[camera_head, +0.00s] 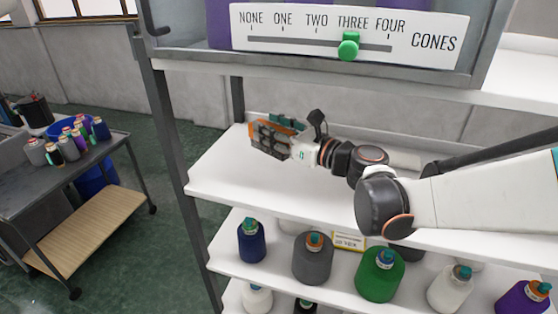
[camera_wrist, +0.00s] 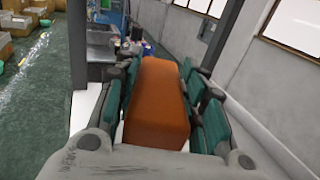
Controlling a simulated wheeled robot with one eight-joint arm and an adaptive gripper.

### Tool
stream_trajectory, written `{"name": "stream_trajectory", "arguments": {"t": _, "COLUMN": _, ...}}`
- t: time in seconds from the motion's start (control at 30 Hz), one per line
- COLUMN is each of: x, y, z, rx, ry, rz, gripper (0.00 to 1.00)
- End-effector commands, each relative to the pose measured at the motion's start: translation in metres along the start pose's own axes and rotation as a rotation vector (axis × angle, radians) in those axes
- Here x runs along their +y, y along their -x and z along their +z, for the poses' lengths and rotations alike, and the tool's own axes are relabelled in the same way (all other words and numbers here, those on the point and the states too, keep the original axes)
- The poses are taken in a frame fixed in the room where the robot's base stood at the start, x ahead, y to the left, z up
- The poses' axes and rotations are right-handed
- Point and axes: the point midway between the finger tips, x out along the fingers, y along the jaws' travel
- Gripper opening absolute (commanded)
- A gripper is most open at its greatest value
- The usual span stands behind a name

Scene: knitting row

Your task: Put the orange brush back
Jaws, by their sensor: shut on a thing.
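The orange brush (camera_wrist: 158,105) is an orange block between the teal-padded fingers of my gripper (camera_wrist: 160,92) in the wrist view. The fingers press on both its sides. In the head view my gripper (camera_head: 277,136) is above the left part of a white shelf (camera_head: 235,185), with the orange brush (camera_head: 256,131) showing around its fingers. I cannot tell from these views whether the brush touches the shelf. The brush's underside is hidden.
A cones gauge (camera_head: 350,35) with a green slider at three hangs above. Several coloured cones, such as a green one (camera_head: 380,274), stand on the shelf below. A grey cart (camera_head: 70,160) with several cones stands left. A dark upright post (camera_head: 165,120) edges the shelf.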

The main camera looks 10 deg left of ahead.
Motion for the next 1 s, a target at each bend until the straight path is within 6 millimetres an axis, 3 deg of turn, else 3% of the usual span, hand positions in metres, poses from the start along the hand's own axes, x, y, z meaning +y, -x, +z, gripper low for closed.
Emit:
{"name": "stream_trajectory", "arguments": {"t": 0.17, "x": 0.004, "y": -0.001, "z": -0.013, "rx": 0.0, "ry": -0.015, "rz": 0.011, "gripper": 0.12}}
{"name": "stream_trajectory", "arguments": {"t": 0.4, "x": 0.004, "y": -0.001, "z": -0.055, "rx": 0.0, "ry": -0.013, "rz": 0.01, "gripper": 0.12}}
{"name": "stream_trajectory", "arguments": {"t": 0.63, "x": 0.004, "y": -0.001, "z": -0.071, "rx": 0.0, "ry": -0.012, "rz": 0.009, "gripper": 0.12}}
{"name": "stream_trajectory", "arguments": {"t": 0.8, "x": 0.004, "y": -0.001, "z": -0.095, "rx": 0.0, "ry": -0.012, "rz": 0.009, "gripper": 0.12}}
{"name": "stream_trajectory", "arguments": {"t": 1.0, "x": 0.004, "y": -0.001, "z": -0.098, "rx": 0.0, "ry": -0.012, "rz": 0.009, "gripper": 0.12}}
